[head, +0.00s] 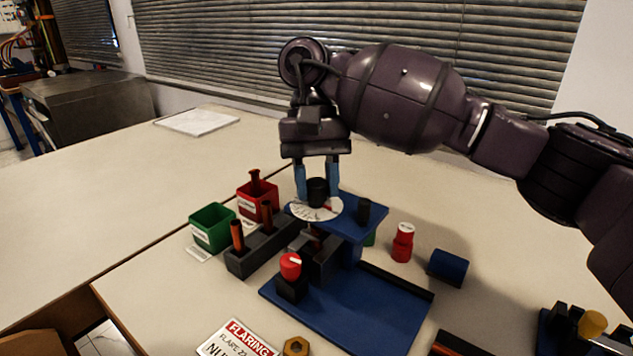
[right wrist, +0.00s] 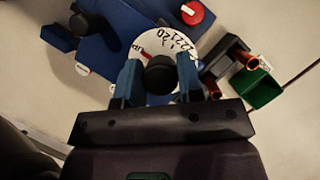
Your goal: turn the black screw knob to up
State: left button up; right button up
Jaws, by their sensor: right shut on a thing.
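The black screw knob (head: 317,191) stands at the centre of a white dial with printed marks (head: 316,212) on the blue gauge rig (head: 362,212). My right gripper (head: 318,190) comes down from above, with its blue fingers on either side of the knob, shut on it. In the right wrist view the knob (right wrist: 161,74) sits between the two fingers (right wrist: 160,85), in front of the dial (right wrist: 165,44). A red pointer mark shows on the dial. The knob's own turn direction cannot be made out. My left gripper is not in view.
A red-topped switch (head: 290,266) stands on the rig's blue base (head: 350,310). Green (head: 212,228) and red (head: 258,198) bins and a dark block with orange-handled pieces (head: 262,246) stand left. The far-left table is mostly clear.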

jog(key=o, duration=0.9)
jog(key=p+v, duration=0.2)
jog(key=v, duration=0.8)
jog(key=shift+r, duration=0.45)
jog(key=shift+w, duration=0.2)
